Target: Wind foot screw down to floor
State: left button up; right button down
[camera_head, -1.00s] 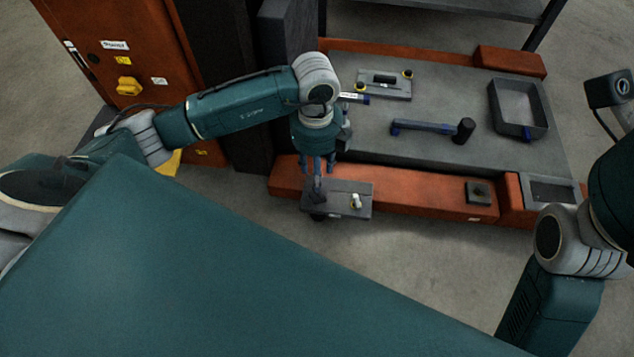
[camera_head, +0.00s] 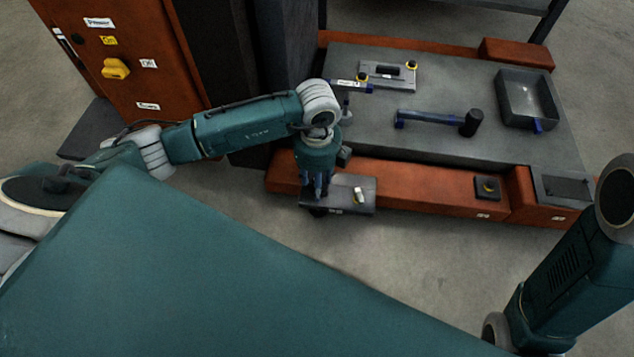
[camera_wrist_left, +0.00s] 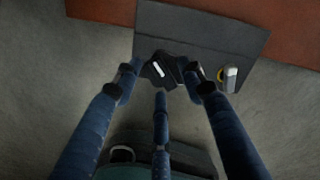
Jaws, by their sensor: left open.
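The foot screw's dark head (camera_wrist_left: 160,69) with a white mark shows in the left wrist view, at the near edge of a grey foot plate (camera_wrist_left: 205,35). The plate juts from the orange base rail; it also shows in the head view (camera_head: 341,206). My left gripper (camera_wrist_left: 160,86) is open, its three blue fingers spread around the near side and flanks of the head. I cannot tell whether they touch it. In the head view the left gripper (camera_head: 315,188) points down over the plate and hides most of the screw. The screw's lower end is hidden. My right gripper is out of view.
A small white vial with a yellow ring (camera_head: 359,195) sits on the plate, right of the fingers. A hammer-like tool (camera_head: 432,121), a grey tray (camera_head: 529,97) and a frame level (camera_head: 388,75) lie on the grey bed. An orange cabinet (camera_head: 128,50) stands left. Floor in front is clear.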

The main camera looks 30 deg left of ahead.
pick_arm(q)
grip_shut()
jog(key=shift+r+p, duration=0.1)
jog(key=shift+p, duration=0.2)
